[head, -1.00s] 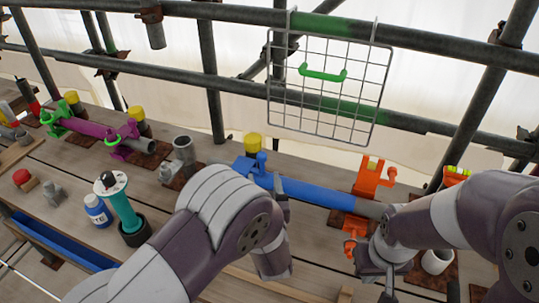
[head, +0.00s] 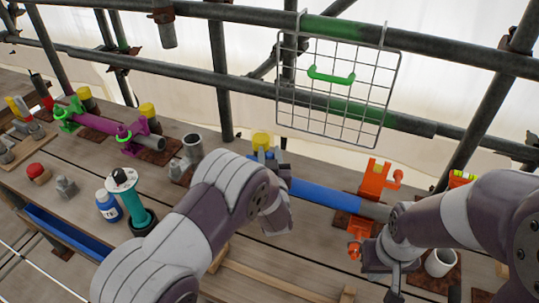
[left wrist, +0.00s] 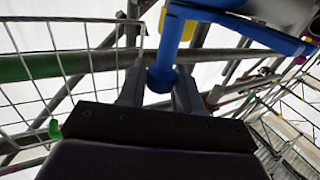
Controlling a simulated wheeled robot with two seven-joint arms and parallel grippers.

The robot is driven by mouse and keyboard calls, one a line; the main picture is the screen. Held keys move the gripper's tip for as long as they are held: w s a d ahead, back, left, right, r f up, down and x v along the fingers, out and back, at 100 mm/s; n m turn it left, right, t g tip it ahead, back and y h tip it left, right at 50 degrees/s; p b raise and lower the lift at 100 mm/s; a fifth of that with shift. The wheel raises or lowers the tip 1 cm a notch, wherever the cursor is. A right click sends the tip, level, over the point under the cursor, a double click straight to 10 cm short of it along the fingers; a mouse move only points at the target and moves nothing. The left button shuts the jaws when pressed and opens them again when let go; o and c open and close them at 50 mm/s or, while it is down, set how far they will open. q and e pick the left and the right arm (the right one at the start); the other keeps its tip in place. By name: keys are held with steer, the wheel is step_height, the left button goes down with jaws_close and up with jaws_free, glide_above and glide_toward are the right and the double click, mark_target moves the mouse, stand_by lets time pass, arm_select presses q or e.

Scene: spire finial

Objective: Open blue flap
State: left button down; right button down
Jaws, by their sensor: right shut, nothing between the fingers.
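The blue clamp (head: 270,155) sits at the left end of the blue pipe (head: 322,191), partly hidden by my left arm. In the left wrist view, its blue arm (left wrist: 240,30) and a rounded blue lever end (left wrist: 162,78) show close up. My left gripper (left wrist: 160,88) has one finger on each side of this lever end. I cannot tell whether the fingers press on it. My right gripper (head: 393,288) is shut and empty, low in front of the orange clamp (head: 376,180) at the pipe's right end.
A wire basket panel (head: 340,85) with a green handle hangs from the scaffold rail behind. A blue trough (head: 65,235) lies at the front left.

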arm_select(q)
steer(key=shift+r, duration=0.15)
steer(key=shift+w+r+g+p, duration=0.25)
steer(key=shift+g+p, duration=0.15)
steer(key=shift+p, duration=0.35)
steer(key=shift+w+d+r+m+g+p, duration=0.2)
steer(key=shift+w+m+g+p, duration=0.55)
steer(key=shift+p, duration=1.15)
steer(key=shift+w+d+f+m+g+p, duration=0.1)
steer(key=shift+w+d+g+p, duration=0.3)
steer(key=shift+g+p, duration=1.1)
steer(key=shift+w+d+r+m+g+p, duration=0.1)
steer(key=shift+w+m+g+p, duration=0.55)
steer(key=shift+p, duration=1.6)
steer(key=shift+w, duration=0.1)
steer(key=c, duration=0.9)
jaws_free()
steer(key=b+v, duration=0.2)
steer(key=v, duration=1)
steer(key=shift+s+b, duration=0.35)
